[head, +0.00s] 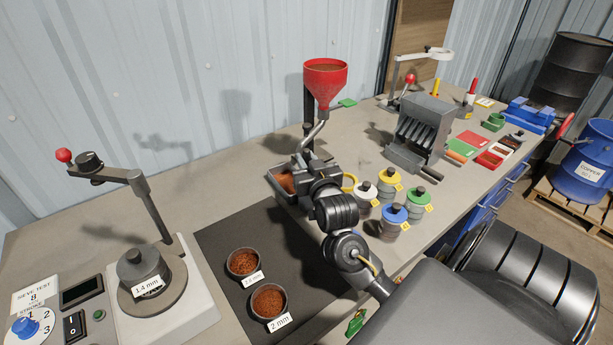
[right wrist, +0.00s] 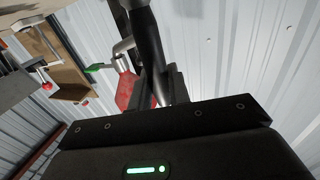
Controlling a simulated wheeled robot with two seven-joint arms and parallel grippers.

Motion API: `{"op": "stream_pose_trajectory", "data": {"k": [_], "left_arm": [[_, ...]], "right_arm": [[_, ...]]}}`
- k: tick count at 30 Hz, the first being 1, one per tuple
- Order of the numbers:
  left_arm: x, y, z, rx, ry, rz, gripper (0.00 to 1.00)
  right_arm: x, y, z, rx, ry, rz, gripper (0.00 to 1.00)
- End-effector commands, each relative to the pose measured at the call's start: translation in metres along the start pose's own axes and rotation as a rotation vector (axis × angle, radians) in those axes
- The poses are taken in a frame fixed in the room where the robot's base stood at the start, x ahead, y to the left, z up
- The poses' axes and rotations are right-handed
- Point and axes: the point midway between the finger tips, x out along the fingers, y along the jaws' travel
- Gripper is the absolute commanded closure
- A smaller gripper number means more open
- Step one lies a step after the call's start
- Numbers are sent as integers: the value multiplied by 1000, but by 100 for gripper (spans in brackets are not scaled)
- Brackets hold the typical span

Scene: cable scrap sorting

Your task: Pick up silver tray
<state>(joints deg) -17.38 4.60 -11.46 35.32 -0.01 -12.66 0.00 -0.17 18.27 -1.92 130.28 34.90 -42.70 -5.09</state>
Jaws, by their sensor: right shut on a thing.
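The silver tray (head: 272,181) holds copper-coloured granules and sits below the red funnel's spout, at the back middle of the bench in the head view. My right gripper (head: 304,170) is at the tray's right side and is shut on it; the gripper body hides part of that side. In the right wrist view the dark fingers (right wrist: 160,88) close around a dark, narrow piece; the tray's contents do not show there. I cannot tell whether the tray touches the bench. My left gripper is not in view.
The red funnel (head: 326,82) with its bent metal spout stands just above the tray. Several colour-lidded weights or jars (head: 392,220) stand right of my wrist. Two granule cups (head: 268,301) stand on the dark mat (head: 222,238). A sieve device (head: 143,270) is at left.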

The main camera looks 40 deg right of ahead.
Motion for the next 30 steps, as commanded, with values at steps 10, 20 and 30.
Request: {"op": "stream_pose_trajectory", "data": {"k": [10,20,30], "left_arm": [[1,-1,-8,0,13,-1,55],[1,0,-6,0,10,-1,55],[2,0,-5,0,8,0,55]], "right_arm": [[-1,1,27,-4,-4,1,100],[-1,1,43,0,1,1,100],[-1,1,46,0,0,1,67]]}}
